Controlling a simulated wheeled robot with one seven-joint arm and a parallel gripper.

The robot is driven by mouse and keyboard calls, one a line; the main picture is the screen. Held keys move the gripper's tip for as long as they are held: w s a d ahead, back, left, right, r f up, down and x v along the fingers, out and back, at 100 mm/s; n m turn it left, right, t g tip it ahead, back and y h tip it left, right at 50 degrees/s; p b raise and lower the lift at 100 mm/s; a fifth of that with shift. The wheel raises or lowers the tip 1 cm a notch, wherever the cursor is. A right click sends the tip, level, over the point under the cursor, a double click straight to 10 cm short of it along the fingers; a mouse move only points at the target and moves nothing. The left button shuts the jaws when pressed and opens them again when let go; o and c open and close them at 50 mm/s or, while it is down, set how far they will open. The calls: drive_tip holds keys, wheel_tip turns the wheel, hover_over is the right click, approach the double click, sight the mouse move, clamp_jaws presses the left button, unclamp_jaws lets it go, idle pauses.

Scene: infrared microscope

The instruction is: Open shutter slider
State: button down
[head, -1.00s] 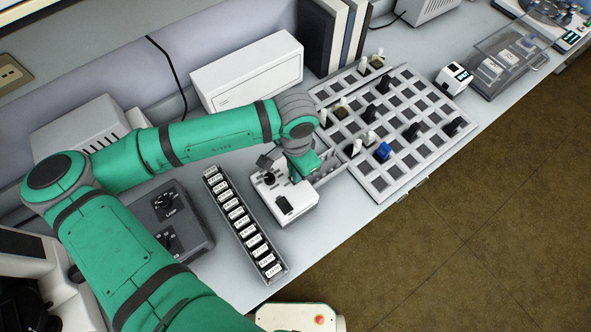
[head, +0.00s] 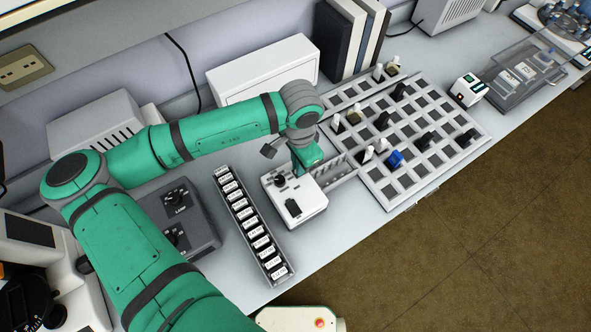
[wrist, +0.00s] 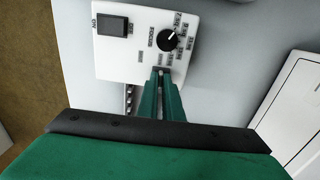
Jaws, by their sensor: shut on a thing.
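A white control box (head: 307,201) stands on the bench in the head view. In the wrist view the same box (wrist: 103,56) shows a black rocker switch (wrist: 113,26) and a black round knob (wrist: 167,40) with printed labels. My gripper (head: 307,162) is at the box's back edge in the head view. In the wrist view my gripper's fingers (wrist: 162,72) are close together at the box's edge, below the knob, and shut on a small part there. I take this part to be the shutter slider, but the fingers mostly hide it.
A grey unit with two knobs (head: 200,225) stands further left. A grid tray (head: 440,120) with several small holders is at right. A white case (head: 262,70) stands behind.

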drive_tip(key=shift+w+a, duration=0.1)
drive_tip(key=shift+w, duration=0.15)
drive_tip(key=shift+r, duration=0.1)
drive_tip(key=c, duration=1.9)
unclamp_jaws()
wheel_tip(320, 180, up, 11)
drive_tip(key=shift+f, duration=0.15)
